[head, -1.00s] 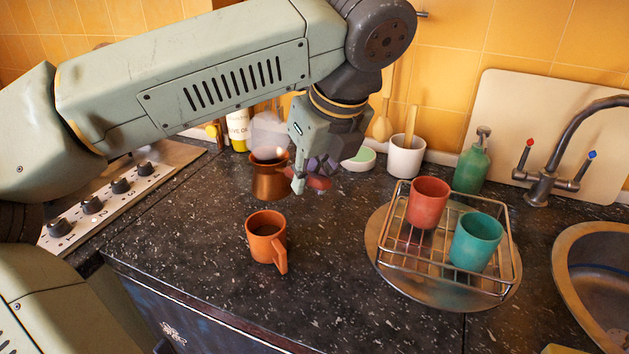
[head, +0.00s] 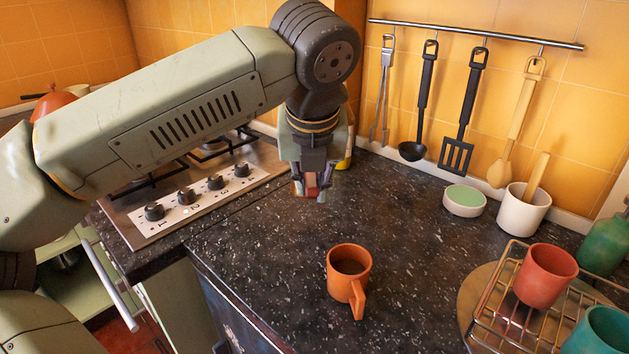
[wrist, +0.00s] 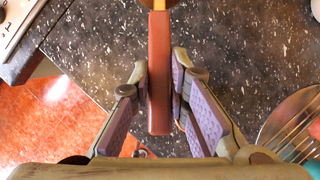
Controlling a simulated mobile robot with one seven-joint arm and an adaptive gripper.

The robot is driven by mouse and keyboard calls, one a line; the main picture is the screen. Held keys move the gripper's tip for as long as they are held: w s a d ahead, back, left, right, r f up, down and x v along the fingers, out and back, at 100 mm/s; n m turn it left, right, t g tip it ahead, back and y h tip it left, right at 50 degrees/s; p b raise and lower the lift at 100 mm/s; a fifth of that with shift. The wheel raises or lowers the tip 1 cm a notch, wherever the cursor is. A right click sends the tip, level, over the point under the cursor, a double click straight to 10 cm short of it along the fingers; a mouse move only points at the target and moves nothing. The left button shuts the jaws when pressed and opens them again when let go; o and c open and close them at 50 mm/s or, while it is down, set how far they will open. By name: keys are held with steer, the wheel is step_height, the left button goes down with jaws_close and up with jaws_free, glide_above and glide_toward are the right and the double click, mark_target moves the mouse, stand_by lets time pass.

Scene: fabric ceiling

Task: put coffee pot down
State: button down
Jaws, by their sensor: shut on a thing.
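My gripper (head: 312,188) is over the dark speckled counter, near the stove's right edge in the head view. In the wrist view my gripper (wrist: 160,80) is shut on the coffee pot's long reddish-brown handle (wrist: 159,85), which lies between the purple pads. The handle runs up to a yellowish metal part of the coffee pot (wrist: 158,4) at the top edge. The pot's body is hidden behind my gripper in the head view and cut off in the wrist view. I cannot tell whether the pot touches the counter.
An orange mug (head: 340,277) with dark liquid stands near the counter's front edge. The stove (head: 195,190) is at left. A white utensil pot (head: 522,212), a green-topped round dish (head: 464,201) and a wire rack (head: 493,295) with cups are at right. The middle counter is clear.

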mark_target(312, 187)
steer(key=shift+f+b, duration=0.1)
steer(key=shift+b, duration=0.35)
step_height(312, 187, down, 6)
steer(key=b, duration=0.6)
steer(key=shift+f+b, duration=0.35)
steer(key=shift+b, duration=0.15)
steer(key=c, duration=1.5)
jaws_free()
steer(key=shift+o, duration=0.2)
steer(key=shift+s, duration=0.1)
steer(key=v, duration=1.2)
